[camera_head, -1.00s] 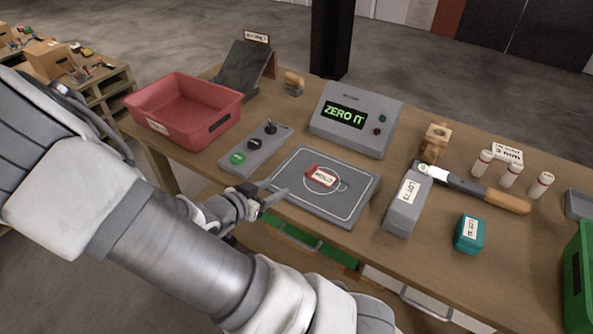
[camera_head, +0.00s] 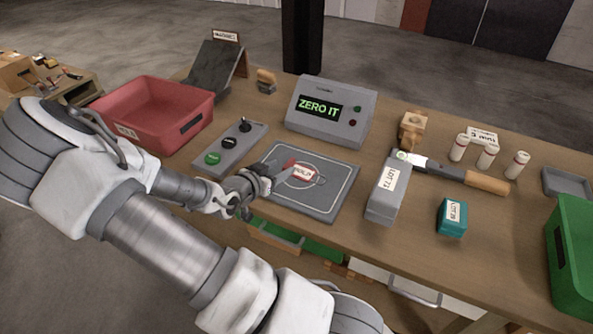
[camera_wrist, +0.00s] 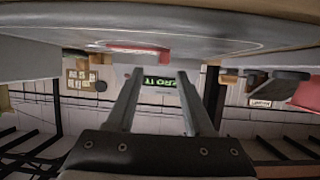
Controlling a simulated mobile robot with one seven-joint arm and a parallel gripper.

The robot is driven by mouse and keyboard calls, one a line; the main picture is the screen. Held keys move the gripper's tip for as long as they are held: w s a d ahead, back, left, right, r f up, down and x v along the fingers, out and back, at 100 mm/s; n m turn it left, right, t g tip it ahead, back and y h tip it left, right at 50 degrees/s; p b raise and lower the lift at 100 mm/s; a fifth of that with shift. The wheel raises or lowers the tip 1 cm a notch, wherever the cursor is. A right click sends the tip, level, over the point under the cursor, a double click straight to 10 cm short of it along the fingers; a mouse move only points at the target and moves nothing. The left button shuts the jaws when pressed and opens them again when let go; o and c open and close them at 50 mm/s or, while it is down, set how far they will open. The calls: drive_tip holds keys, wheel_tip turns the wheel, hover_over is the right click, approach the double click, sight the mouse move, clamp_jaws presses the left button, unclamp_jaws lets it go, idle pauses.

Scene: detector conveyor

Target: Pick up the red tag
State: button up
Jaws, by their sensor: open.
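The red tag (camera_head: 304,173) with a white label lies on the grey plate (camera_head: 326,208), inside a pale ring marking. My gripper (camera_head: 272,167) is just left of the tag, low over the plate's left part, and partly overlaps the tag's left end in the head view. In the wrist view, which looks upside down, my open gripper (camera_wrist: 157,76) has two fingers apart with nothing between them. The red tag (camera_wrist: 137,49) shows there as a thin red strip beyond the fingertips.
Behind the plate stands a display box (camera_head: 331,113) reading "ZERO IT". A button panel (camera_head: 230,148) and a red bin (camera_head: 156,113) are to the left. A grey block (camera_head: 386,191), a teal box (camera_head: 452,217) and a wooden-handled tool (camera_head: 486,182) are to the right.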

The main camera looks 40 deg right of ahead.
sight(288, 163)
drive_tip(key=x, duration=0.4)
drive_tip(key=shift+w+d+f+b, duration=0.15)
drive_tip(key=shift+w+f+b, duration=0.05)
drive_tip(key=shift+w+b, duration=0.1)
clamp_jaws()
